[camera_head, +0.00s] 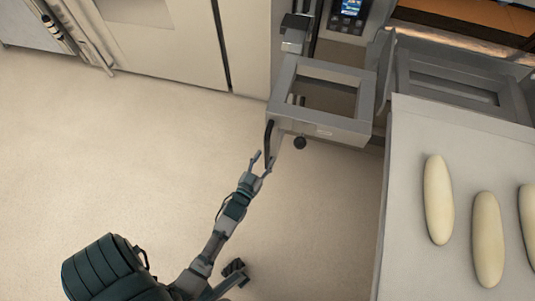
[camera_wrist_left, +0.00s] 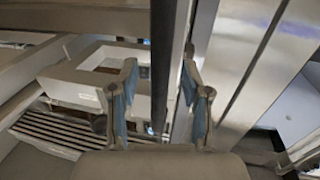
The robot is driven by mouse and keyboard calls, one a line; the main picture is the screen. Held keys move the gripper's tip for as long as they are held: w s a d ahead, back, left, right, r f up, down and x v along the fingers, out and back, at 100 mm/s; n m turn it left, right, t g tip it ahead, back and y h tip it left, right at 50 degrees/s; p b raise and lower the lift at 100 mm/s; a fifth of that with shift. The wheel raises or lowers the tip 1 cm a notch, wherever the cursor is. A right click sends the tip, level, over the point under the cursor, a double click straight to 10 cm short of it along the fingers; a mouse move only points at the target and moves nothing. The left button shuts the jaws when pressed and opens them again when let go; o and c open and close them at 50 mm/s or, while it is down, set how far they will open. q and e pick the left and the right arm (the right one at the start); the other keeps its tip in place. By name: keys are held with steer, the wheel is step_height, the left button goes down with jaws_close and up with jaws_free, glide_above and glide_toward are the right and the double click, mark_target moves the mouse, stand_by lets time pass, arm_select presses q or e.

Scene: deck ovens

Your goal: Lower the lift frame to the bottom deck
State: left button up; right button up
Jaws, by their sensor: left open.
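The lift frame (camera_head: 325,124) is a grey rectangular frame with an open middle, in front of the oven column at the upper right of the head view. A dark upright handle (camera_head: 269,140) is on its left side, and a round black knob (camera_head: 299,143) is below its front edge. My left gripper (camera_head: 263,158) is open at the handle's lower end. In the left wrist view, the dark bar of the handle (camera_wrist_left: 161,75) runs between the two open fingers; contact cannot be told.
A pale loading board (camera_head: 405,205) with long dough loaves (camera_head: 438,200) fills the right side. An oven opening (camera_head: 465,20) glows at the upper right. A control panel (camera_head: 350,10) is above the frame. Pale cabinets (camera_head: 165,40) line the back. The floor (camera_head: 130,160) to the left is clear.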

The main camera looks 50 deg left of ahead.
arm_select(q)
steer(key=v, duration=0.5)
stand_by(0.4)
